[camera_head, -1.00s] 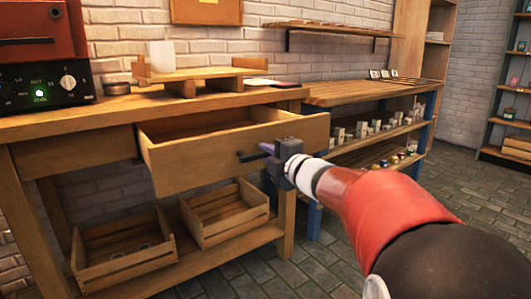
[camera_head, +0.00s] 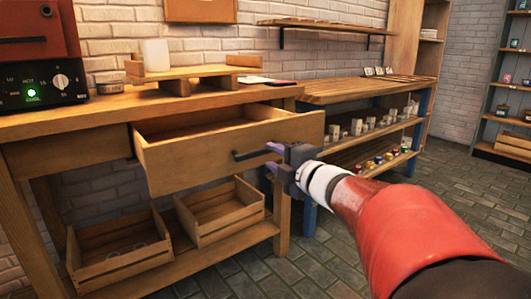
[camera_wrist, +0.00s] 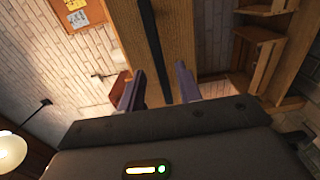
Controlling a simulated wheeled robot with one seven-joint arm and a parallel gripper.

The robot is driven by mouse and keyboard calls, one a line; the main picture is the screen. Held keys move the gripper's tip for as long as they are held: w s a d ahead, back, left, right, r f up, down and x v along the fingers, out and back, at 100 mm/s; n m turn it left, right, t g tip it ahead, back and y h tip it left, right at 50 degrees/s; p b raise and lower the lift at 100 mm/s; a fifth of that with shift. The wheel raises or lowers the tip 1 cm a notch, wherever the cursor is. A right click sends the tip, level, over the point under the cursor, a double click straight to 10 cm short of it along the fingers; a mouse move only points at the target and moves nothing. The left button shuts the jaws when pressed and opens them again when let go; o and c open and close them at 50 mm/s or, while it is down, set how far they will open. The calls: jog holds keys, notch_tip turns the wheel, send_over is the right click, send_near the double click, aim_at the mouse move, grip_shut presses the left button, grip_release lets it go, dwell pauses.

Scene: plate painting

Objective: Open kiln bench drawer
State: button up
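The kiln bench drawer (camera_head: 205,158) is pulled out from the wooden bench (camera_head: 75,123), and part of its inside shows. Its dark bar handle (camera_head: 250,153) is on the drawer front, and it also shows in the wrist view (camera_wrist: 153,45). My gripper (camera_head: 272,158) is at the right end of the handle. In the wrist view my gripper (camera_wrist: 158,84) has its two purple fingers apart, with the handle bar lined up between them. I cannot tell whether the fingers touch the bar.
Two wooden crates (camera_head: 120,254) stand on the bench's lower shelf. A kiln (camera_head: 38,50) and a white cup (camera_head: 156,54) on a wooden stand are on top. A shelf unit (camera_head: 365,90) with small pots stands to the right. The tiled floor (camera_head: 455,190) at right is clear.

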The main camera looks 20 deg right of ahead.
jog(key=shift+v, duration=1.35)
jog(key=s+d+r+m+g+h+p, duration=0.1)
jog(key=s+d+m+g+h+p, duration=0.15)
jog(key=s+m+h+p, duration=0.8)
jog(key=s+a+f+m+g+y, duration=0.2)
jog(key=s+a+f+m+g, duration=0.2)
jog(key=s, duration=0.3)
jog(key=s+a+f+m+g+y+b, duration=0.1)
jog(key=s+a+f+m+g+y, duration=0.2)
jog(key=s+a+f+m+g, duration=0.2)
jog(key=shift+s+a+f+m, duration=0.3)
jog(key=shift+s+a+m, duration=0.5)
jog(key=shift+s+m, duration=0.3)
